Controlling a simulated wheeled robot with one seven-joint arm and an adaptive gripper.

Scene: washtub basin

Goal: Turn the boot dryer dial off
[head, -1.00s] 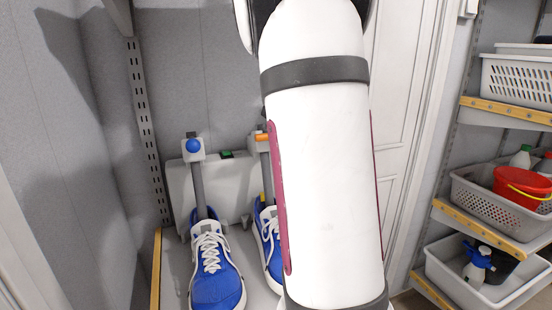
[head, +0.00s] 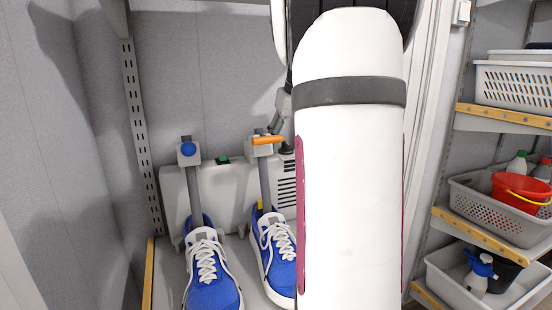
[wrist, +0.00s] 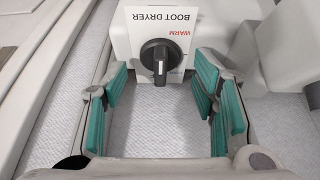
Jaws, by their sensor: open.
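The boot dryer dial (wrist: 158,56) is a round black knob with a raised grip on a white panel (wrist: 134,22) in the wrist view. The panel reads BOOT DRYER, with WARM in red beside the knob. A pale mark shows on the knob's lower half. My gripper (wrist: 160,88) is open, its teal-padded fingers left and right of the dial and apart from it. The dryer's grey body (head: 228,190) stands against the wall in the head view, an orange handle (head: 268,140) on its right post. My arm hides part of the dryer; the dial cannot be made out there.
Blue shoes (head: 210,285) sit at the dryer's posts. A blue knob (head: 188,149) tops the left post, and a green part (head: 222,159) sits on the body. Shelves at the right hold a white basket (head: 512,85) and a red bucket (head: 520,190).

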